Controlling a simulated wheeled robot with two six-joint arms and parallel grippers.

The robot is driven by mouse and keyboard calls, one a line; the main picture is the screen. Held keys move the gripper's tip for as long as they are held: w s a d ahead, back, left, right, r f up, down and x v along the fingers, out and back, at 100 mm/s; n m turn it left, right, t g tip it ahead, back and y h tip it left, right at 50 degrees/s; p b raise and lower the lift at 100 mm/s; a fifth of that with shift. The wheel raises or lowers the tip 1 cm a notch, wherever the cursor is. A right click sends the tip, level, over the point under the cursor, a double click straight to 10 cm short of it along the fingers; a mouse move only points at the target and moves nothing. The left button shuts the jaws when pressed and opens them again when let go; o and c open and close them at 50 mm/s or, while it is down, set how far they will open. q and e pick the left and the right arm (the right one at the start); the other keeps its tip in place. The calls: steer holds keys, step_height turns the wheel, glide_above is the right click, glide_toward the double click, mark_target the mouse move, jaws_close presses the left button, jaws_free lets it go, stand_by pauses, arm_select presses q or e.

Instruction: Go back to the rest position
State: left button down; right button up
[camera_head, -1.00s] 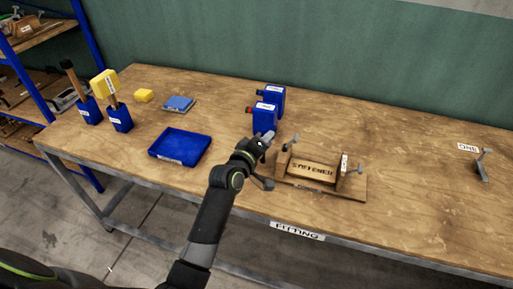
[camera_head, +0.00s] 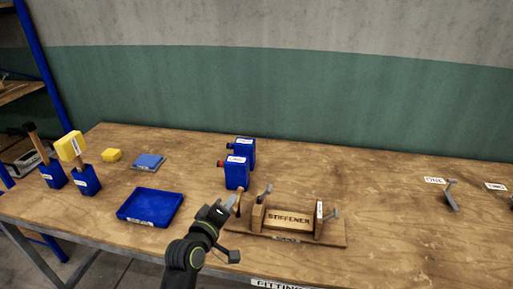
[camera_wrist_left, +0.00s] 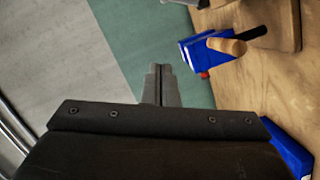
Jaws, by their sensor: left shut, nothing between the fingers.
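My left gripper (camera_head: 232,203) is shut and empty. In the head view its tip shows just left of the wooden press fixture marked STIFFENER (camera_head: 288,219) and in front of the two blue bottles. In the left wrist view the closed fingers (camera_wrist_left: 160,84) point toward the green and grey wall, with nothing between them. A blue block-shaped thing with a wooden piece in front of it (camera_wrist_left: 228,46) shows right of the fingers there. My right gripper is in neither view.
The bench's right middle is clear.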

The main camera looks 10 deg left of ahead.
arm_select(q)
steer(key=s+a+f+m+g+y, duration=0.1)
steer(key=s+a+f+m+g, duration=0.15)
steer(key=s+f, duration=0.2)
steer(key=s+a+f+m+g+y, duration=0.1)
steer(key=s+a+f+g, duration=0.15)
steer(key=s, duration=0.35)
steer(key=s+a+f+m+g+y, duration=0.1)
steer(key=s+a+f+m, duration=0.15)
steer(key=s+f, duration=0.2)
steer(key=s+a+f+m+g+y, duration=0.1)
steer(key=s+a+m+g+y, duration=0.2)
steer(key=s, duration=0.7)
steer(key=s+a+f+g, duration=0.2)
steer(key=s+a+g, duration=0.15)
steer(key=s, duration=0.65)
step_height(320, 180, down, 24)
steer(key=a+g, duration=0.1)
steer(key=a, duration=0.1)
steer(key=s+d+f+g, duration=0.1)
steer(key=s+f, duration=1.5)
steer(key=shift+f+h, duration=0.3)
steer(key=shift+f, duration=0.1)
steer(key=shift+g, duration=0.25)
